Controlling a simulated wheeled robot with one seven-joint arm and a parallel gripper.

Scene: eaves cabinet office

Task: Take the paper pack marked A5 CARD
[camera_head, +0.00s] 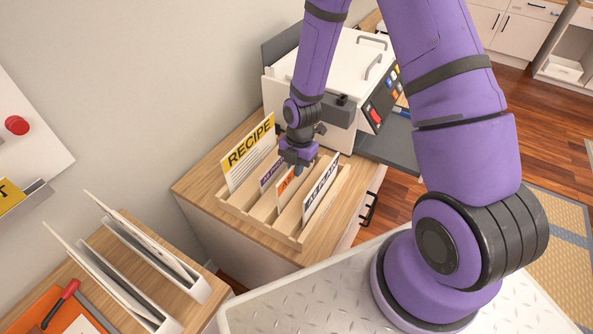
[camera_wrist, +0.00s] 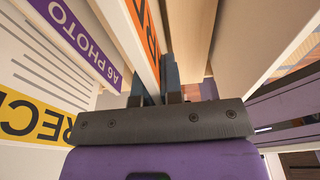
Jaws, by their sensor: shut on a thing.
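The orange-labelled paper pack (camera_head: 286,188) stands upright in a slot of the light wooden rack (camera_head: 292,235). Its label begins with "A" in the head view; the rest is covered by my gripper (camera_head: 297,168). In the wrist view the orange label (camera_wrist: 142,28) shows only a letter or two, "R" among them. My gripper, also in the wrist view (camera_wrist: 160,88), is shut on the top edge of this pack, with a finger on each side. The pack's lower part is hidden in the rack.
A yellow RECIPE card (camera_head: 249,152) and a purple A6 PHOTO pack (camera_head: 271,171) stand left of it, a white PLAIN pack (camera_head: 321,187) right. A white machine (camera_head: 335,70) is behind the rack. White upright holders (camera_head: 150,255) stand on the table at left.

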